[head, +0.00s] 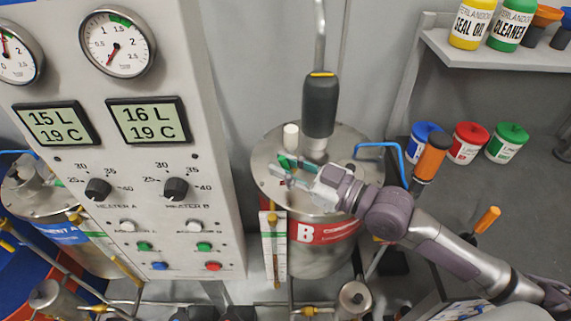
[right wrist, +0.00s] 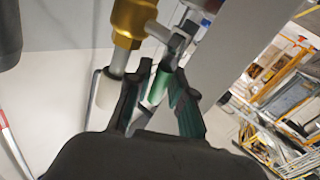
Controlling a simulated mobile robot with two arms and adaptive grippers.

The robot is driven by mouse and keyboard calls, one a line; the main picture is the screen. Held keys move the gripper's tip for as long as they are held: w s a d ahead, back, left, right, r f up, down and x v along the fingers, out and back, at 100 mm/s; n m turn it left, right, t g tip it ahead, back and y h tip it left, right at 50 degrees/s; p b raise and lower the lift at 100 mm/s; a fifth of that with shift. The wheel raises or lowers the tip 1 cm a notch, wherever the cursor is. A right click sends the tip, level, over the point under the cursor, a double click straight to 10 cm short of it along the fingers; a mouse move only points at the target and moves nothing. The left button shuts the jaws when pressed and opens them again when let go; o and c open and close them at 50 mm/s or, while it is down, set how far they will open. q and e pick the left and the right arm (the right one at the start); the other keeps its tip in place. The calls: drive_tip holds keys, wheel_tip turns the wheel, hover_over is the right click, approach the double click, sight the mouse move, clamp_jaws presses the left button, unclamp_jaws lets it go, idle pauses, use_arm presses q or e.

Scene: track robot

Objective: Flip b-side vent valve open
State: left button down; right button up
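The B-side tank, a metal drum with a red "B" label (head: 325,232), stands in the middle of the head view. My right gripper (head: 288,167) comes in from the right and is over the tank lid. In the right wrist view a brass valve body (right wrist: 127,35) with a grey stem hangs above the fingers. A small green and pale lever-like part (right wrist: 157,87) lies between the fingers of my right gripper (right wrist: 157,75). Whether the fingers press on it or only stand around it is not clear. My left gripper is not in view.
A dark cylinder (head: 320,105) rises from the tank lid, with a white cap (head: 291,136) beside it. The control panel (head: 215,150) with gauges stands to the left. Blue (head: 426,140), red (head: 468,142) and green (head: 507,142) tubs stand on the bench at right.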

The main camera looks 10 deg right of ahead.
clamp_jaws()
drive_tip(key=b, duration=0.2)
drive_tip(key=d+m+t+y+b, duration=0.1)
drive_tip(key=b, duration=0.2)
drive_tip(key=shift+s+f+t, duration=0.1)
drive_tip(key=shift+f+t, duration=0.15)
drive_tip(key=shift+t, duration=0.05)
drive_tip(key=shift+r+m+y+b, duration=0.1)
drive_tip(key=shift+m+y+b, duration=0.25)
drive_tip(key=shift+b, duration=0.2)
drive_tip(key=shift+d+r+m+t, duration=0.1)
drive_tip(key=shift+r+m+t, duration=0.15)
drive_tip(key=shift+t, duration=0.05)
drive_tip(key=shift+o, duration=1.2)
unclamp_jaws()
drive_tip(key=shift+s+d, duration=0.1)
drive_tip(key=shift+s, duration=0.05)
